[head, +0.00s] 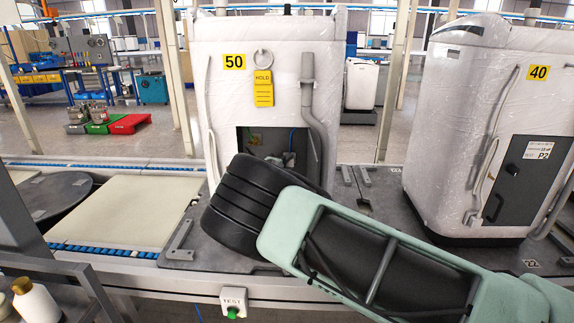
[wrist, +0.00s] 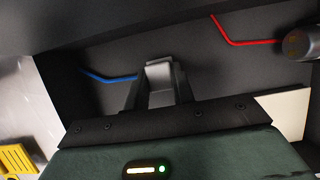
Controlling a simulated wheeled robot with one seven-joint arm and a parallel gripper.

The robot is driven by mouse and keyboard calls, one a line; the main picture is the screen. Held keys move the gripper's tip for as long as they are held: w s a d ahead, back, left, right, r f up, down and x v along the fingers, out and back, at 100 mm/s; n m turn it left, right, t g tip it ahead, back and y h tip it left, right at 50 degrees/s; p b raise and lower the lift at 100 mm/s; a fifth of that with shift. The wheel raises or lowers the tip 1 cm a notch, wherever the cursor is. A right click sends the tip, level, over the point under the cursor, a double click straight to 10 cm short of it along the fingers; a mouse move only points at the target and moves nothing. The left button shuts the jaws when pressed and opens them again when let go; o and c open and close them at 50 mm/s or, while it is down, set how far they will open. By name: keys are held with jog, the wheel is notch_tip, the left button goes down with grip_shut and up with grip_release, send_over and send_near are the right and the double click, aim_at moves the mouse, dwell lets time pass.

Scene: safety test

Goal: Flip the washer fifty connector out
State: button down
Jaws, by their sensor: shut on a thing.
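The washer marked 50 (head: 284,110) is wrapped in clear film and stands upright on the line, with a yellow HOLD tag (head: 263,88) hanging from a ring. Its lower front has an open dark compartment (head: 246,138), partly covered by my arm. In the wrist view my gripper (wrist: 158,88) is inside a dark compartment, its fingers shut around a small grey block that looks like the connector (wrist: 159,74). A blue wire (wrist: 105,77) runs toward it from the left. Whether the block is seated or loose cannot be told.
A red wire (wrist: 240,42) and a dark round part (wrist: 298,43) are at the compartment's right. Washer 40 (head: 470,130) stands to the right, its dark panel in place. A TEST box with a green button (head: 233,311) is on the front rail. A pale belt (head: 125,212) lies clear at left.

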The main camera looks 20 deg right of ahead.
jog(key=shift+s+a+f, duration=0.1)
jog(key=shift+s+a, duration=0.15)
jog(key=shift+s, duration=0.45)
jog(key=c, duration=1.2)
grip_release()
jog(key=shift+o, duration=0.2)
jog(key=b+v, duration=0.3)
jog(key=v, duration=1.4)
jog(key=shift+s+a, duration=0.2)
